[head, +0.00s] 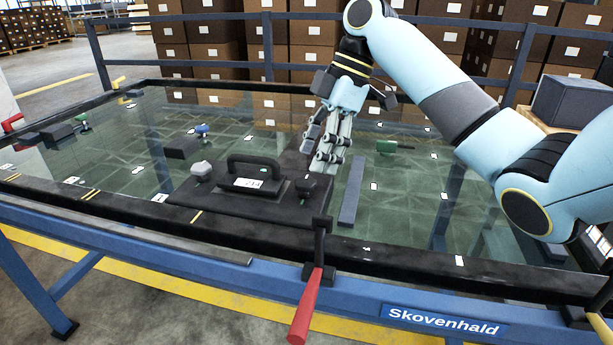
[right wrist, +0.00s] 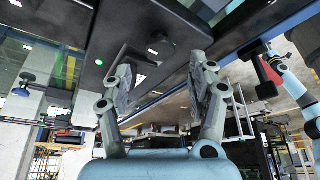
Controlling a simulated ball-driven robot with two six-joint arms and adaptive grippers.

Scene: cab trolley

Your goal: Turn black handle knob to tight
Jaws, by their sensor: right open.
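A black fixture plate (head: 235,203) lies on the glass-topped trolley and carries a black bridge handle (head: 254,163). A black knob (head: 308,184) stands at the plate's right end, and a grey knob (head: 203,169) at its left end. My right gripper (head: 322,168) points down just behind and above the black knob, apart from it as far as I can tell. In the right wrist view its two fingers (right wrist: 160,75) are spread with nothing between them; the dark plate (right wrist: 120,22) shows beyond them. My left gripper does not show in the head view.
A loose grey bar (head: 351,190) lies right of the plate. A green-handled tool (head: 393,146) and small dark blocks (head: 183,147) lie on the glass. Stacked cartons (head: 210,40) stand behind.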

